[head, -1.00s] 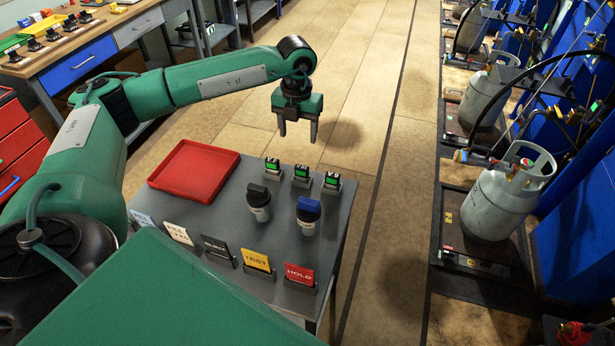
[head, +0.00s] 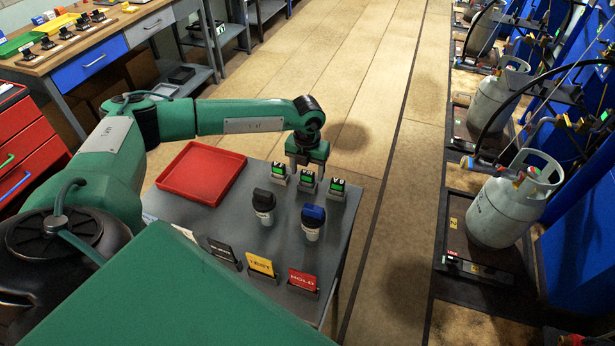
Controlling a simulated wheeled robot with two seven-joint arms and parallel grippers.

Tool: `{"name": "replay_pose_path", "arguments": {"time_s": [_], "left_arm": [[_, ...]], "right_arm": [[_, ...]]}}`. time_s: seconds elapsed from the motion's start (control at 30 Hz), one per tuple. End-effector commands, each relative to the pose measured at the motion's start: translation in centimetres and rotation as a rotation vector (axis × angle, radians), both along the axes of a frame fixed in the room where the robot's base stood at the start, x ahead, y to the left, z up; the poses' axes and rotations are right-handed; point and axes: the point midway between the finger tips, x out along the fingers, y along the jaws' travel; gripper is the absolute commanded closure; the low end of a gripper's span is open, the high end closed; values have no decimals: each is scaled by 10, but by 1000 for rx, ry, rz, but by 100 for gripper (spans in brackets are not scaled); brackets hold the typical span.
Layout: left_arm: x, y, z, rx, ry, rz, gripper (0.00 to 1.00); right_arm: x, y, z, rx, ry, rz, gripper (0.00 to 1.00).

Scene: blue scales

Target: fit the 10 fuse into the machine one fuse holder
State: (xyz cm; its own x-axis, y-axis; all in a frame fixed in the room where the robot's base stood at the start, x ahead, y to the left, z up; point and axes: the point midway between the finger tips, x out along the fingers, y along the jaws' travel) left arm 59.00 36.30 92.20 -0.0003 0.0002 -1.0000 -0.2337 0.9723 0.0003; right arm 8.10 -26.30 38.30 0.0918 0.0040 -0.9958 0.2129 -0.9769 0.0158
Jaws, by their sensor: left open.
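My left gripper (head: 306,168) is open and low over the back edge of the grey table. Its two fingers point down close to three small green-faced blocks in grey stands: a left block (head: 279,171), a middle block (head: 307,179) and a right block (head: 337,187). The fingers are nearest the middle block; whether they touch it or stand behind it, I cannot tell. The marks on the blocks are too small to read, so I cannot tell which is the 10 fuse. I cannot make out which thing is the machine one fuse holder. My right gripper is not in view.
The grey table (head: 345,222) bears a red tray (head: 203,174), a black-capped canister (head: 263,205), a blue-capped canister (head: 312,221) and front sign cards, including a red HOLD card (head: 303,280). A wooden workbench (head: 78,48) stands back left. Gas cylinders line the right; the floor between is clear.

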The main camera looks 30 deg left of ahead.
Motion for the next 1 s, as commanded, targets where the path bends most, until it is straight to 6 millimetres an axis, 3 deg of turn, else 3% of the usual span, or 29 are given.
{"name": "replay_pose_path", "arguments": {"time_s": [0.03, 0.2, 0.43, 0.47, 0.7, 1.0], "left_arm": [[-1, -1, -4, 1, 2, -1, 38], [0, 0, -23, 0, 0, 1, 38], [0, 0, -26, 0, -1, 1, 38], [0, 0, -26, 0, -1, 1, 40], [0, 0, -26, 0, -1, 1, 86], [0, 0, -24, -1, -1, 1, 86]], "right_arm": [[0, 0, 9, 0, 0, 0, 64], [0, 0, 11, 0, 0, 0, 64], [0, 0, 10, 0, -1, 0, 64], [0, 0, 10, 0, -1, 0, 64], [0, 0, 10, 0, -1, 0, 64], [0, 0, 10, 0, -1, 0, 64]]}}
